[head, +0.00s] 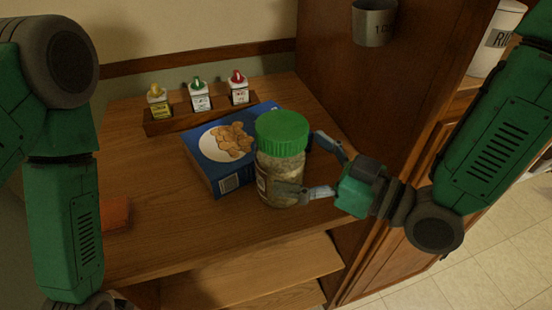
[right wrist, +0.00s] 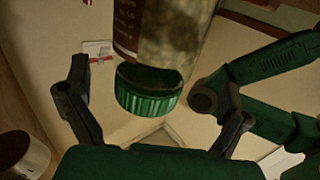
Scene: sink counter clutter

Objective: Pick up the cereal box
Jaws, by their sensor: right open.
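The blue cereal box (head: 205,160) lies flat on the wooden counter in the head view, with a picture of round brown pieces on its face. A clear jar with a green lid (head: 282,133) stands in front of the box's right part and hides some of it. My right gripper (head: 300,166) is open, with its fingers on either side of the jar; contact cannot be told. The right wrist view shows the jar (right wrist: 165,40) between the spread fingers (right wrist: 147,75). My left arm comes in at the left, but its gripper is out of the picture.
A wooden rack (head: 205,118) with several small bottles stands behind the box. An orange-red object (head: 116,213) lies at the counter's left. A wooden cabinet side (head: 340,70) with a hanging metal cup (head: 374,24) rises at the right. The counter's front middle is clear.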

